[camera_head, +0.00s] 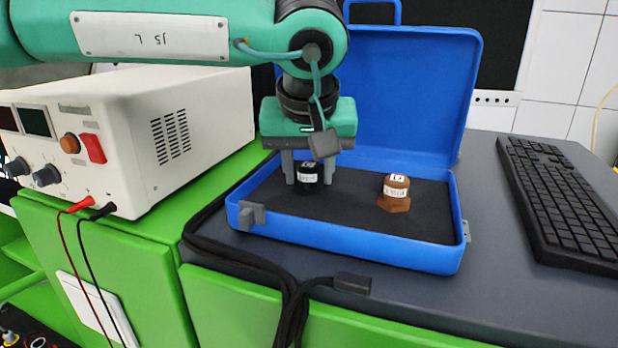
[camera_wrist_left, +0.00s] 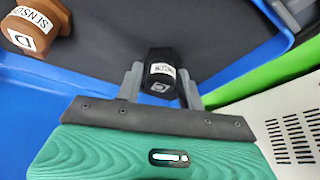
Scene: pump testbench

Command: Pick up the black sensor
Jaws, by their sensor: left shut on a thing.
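The black sensor (camera_head: 308,178) with a white label stands at the left side of the open blue case (camera_head: 350,237). My left gripper (camera_head: 308,172) comes down from above and is shut on the black sensor, one finger on each side. In the left wrist view the black sensor (camera_wrist_left: 161,75) sits between the two grey fingers (camera_wrist_left: 161,85). Whether its base touches the case's dark lining is hard to tell. My right gripper is not in view.
A brown sensor (camera_head: 395,192) stands in the case to the right. A white power supply (camera_head: 180,125) is at the left, a black keyboard (camera_head: 562,200) at the right. Black cables (camera_head: 245,262) run along the bench in front of the case. The case lid (camera_head: 415,95) stands open behind.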

